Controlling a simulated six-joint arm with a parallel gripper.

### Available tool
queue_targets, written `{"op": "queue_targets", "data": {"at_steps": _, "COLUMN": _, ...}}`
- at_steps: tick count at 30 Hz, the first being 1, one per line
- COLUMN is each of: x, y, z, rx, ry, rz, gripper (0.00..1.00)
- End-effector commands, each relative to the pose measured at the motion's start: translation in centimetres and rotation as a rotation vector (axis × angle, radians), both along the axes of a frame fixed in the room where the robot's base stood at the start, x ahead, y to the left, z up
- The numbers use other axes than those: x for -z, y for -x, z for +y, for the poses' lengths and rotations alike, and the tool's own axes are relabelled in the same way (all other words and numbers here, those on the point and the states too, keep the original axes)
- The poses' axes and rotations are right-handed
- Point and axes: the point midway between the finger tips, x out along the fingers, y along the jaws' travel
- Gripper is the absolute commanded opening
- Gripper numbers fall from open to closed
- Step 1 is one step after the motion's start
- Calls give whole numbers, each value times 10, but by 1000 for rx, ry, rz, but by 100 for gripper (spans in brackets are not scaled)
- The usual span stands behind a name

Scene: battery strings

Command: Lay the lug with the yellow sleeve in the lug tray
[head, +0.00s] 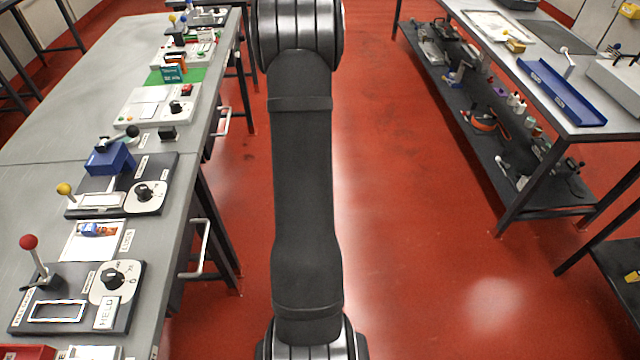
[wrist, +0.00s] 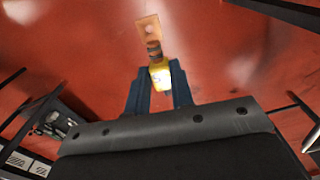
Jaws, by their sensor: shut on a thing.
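In the wrist view, my gripper (wrist: 160,82) has its two dark blue fingers closed on the lug with the yellow sleeve (wrist: 160,76). The sleeve sits between the fingertips, and the flat copper-coloured end with a hole points away from the gripper. Red floor shows behind the lug. In the head view a long, shallow blue tray (head: 560,92) lies on the right bench; its label is too small to read, so I cannot tell surely that it is the lug tray. The gripper and held lug are not visible in the head view.
The left bench (head: 60,130) carries switch panels, a blue box (head: 110,157) and a red-knobbed lever (head: 30,243). The right bench (head: 590,135) has a lever beside the blue tray and a cluttered lower shelf (head: 470,120). Open red floor (head: 410,200) lies between the benches.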

Motion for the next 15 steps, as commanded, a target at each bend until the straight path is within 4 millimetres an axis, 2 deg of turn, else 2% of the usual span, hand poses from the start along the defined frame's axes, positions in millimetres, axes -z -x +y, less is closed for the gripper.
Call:
{"op": "queue_targets", "data": {"at_steps": 5, "x": -21, "y": -9, "z": 51, "rx": 97, "ry": -1, "rz": -3, "gripper": 0}}
{"op": "queue_targets", "data": {"at_steps": 10, "x": -48, "y": -12, "z": 116, "rx": 236, "ry": -2, "rz": -4, "gripper": 0}}
{"op": "queue_targets", "data": {"at_steps": 15, "x": -77, "y": -3, "z": 184, "rx": 385, "ry": -2, "rz": -2, "gripper": 0}}
